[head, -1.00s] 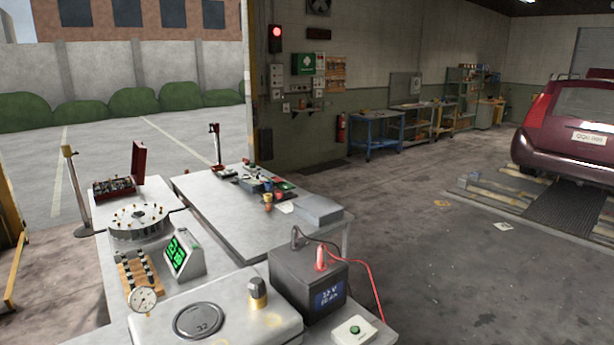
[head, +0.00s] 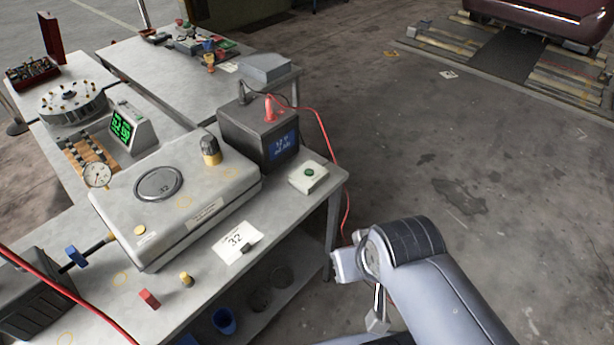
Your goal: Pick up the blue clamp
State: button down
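A small blue piece (head: 76,256) that looks like the blue clamp sits at the left of the front bench, at the end of a brass-coloured fitting beside a dark box; its exact shape is too small to make out. My arm reaches in from the bottom right. My gripper (head: 362,292) is over the floor just right of the bench's right edge, well away from the blue piece. Pale finger-like parts show at its end, partly hidden by the wrist, and I cannot tell how far apart they are. I see nothing held.
The front bench carries a grey metal housing (head: 180,205), a dark battery box (head: 258,135), a green-button box (head: 308,178), a red block (head: 149,299) and a small brass piece (head: 187,279). A red cable (head: 60,285) crosses the left corner. A blue cup (head: 223,321) is below.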

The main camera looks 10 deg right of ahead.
aim_at(72, 252)
jog(key=u, duration=1.85)
